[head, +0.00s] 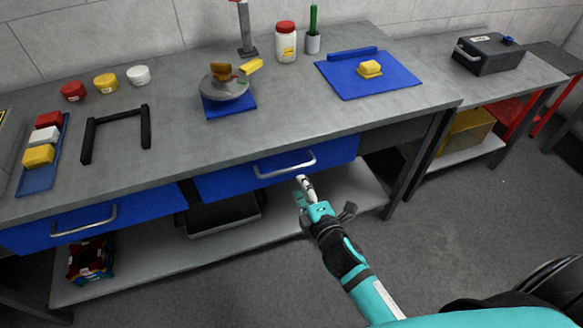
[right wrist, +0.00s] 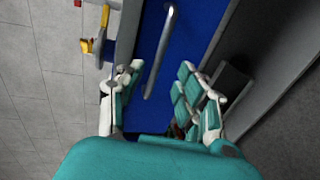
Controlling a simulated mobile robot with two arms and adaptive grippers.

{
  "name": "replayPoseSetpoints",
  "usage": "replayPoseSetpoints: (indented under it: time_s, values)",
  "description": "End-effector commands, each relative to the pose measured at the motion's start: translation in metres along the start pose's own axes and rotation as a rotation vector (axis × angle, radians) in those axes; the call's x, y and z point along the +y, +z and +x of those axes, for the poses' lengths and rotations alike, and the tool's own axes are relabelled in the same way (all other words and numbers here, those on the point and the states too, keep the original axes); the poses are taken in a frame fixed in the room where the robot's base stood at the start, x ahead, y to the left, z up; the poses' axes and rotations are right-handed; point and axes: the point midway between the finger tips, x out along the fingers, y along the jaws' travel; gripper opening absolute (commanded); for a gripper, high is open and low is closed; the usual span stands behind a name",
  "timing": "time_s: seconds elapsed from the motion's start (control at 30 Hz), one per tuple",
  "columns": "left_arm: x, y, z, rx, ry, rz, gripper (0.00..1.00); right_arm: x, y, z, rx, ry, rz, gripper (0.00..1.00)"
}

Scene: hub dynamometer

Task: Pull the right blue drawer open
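The right blue drawer (head: 225,180) sits under the grey bench top, its front looking flush with the bench. Its silver bar handle (head: 285,166) runs across the front. My right gripper (head: 301,182) is just in front of and below the handle, apart from it as far as I can tell. In the right wrist view the gripper (right wrist: 168,85) has its fingers spread, with the blue drawer front (right wrist: 190,40) beyond them. The handle (right wrist: 161,50) lies ahead, between the finger lines, with nothing held. My left gripper is not in view.
The left blue drawer (head: 60,228) has its own handle. A lower shelf (head: 330,200) carries a dark tray (head: 222,213) below the drawers. The bench top (head: 300,125) holds a blue mat (head: 395,82), jars and blocks. Floor in front is clear.

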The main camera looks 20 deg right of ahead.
Motion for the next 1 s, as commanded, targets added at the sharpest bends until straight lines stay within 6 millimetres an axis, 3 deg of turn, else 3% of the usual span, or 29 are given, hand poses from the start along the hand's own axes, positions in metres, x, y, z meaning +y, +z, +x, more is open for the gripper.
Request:
replayPoseSetpoints:
  time_s: [0.2, 0.4, 0.6, 0.87, 1.0]
  values:
    - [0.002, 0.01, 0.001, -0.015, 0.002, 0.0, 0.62, 0.001, 0.0, 0.049, -0.001, 0.001, 0.001, 0.36]
    - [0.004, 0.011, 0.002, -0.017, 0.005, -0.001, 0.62, 0.0, 0.0, 0.08, 0.0, 0.001, 0.002, 0.36]
    - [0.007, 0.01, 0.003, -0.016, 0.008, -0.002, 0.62, 0.0, 0.0, 0.092, 0.0, 0.0, 0.002, 0.36]
    - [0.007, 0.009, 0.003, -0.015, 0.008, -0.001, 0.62, 0.0, 0.0, 0.093, 0.0, -0.001, 0.002, 0.36]
    - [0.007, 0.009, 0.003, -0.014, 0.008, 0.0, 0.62, 0.0, 0.0, 0.093, 0.0, -0.001, 0.002, 0.19]
